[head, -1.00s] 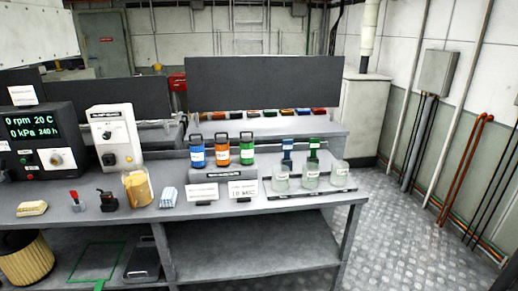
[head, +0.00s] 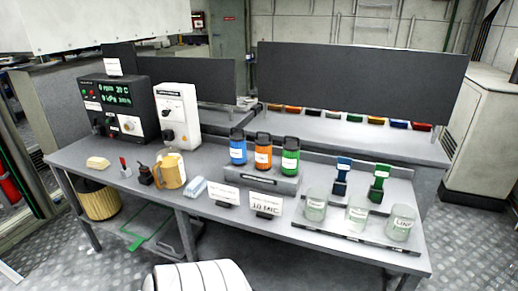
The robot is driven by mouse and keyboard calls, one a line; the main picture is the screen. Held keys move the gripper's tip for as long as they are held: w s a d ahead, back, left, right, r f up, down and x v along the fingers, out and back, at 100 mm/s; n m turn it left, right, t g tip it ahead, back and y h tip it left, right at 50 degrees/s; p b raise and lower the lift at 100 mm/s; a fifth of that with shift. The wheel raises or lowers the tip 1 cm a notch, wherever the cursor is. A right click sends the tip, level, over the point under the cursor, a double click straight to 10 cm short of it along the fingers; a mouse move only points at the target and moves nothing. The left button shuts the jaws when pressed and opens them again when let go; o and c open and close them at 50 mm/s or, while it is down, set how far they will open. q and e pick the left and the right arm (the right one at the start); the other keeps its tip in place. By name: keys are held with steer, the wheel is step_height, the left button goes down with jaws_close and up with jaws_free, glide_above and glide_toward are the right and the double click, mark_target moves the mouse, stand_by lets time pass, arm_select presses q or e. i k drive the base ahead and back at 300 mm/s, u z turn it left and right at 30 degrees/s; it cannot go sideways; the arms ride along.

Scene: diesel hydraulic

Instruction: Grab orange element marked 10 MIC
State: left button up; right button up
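An orange element (head: 263,153) with a dark top stands upright in a grey rack (head: 262,178) on the bench. It is between a blue element (head: 238,149) on its left and a green element (head: 291,157) on its right. The white label on the orange element is too small to read. A white card (head: 266,204) in front of the rack appears to read 10 MIC, with another white card (head: 223,196) to its left. Neither of my grippers shows in the head view.
Glass jars (head: 357,214) stand on a dark strip at the bench's right front, with blue (head: 342,176) and green (head: 379,184) items behind. A yellow-filled jug (head: 171,169) and a control box (head: 119,106) are left. A dark panel (head: 360,85) rises behind the bench.

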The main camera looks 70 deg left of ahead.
mark_target(263, 145)
steer(key=u, duration=0.7)
steer(key=i, duration=0.7)
steer(key=u, duration=0.75)
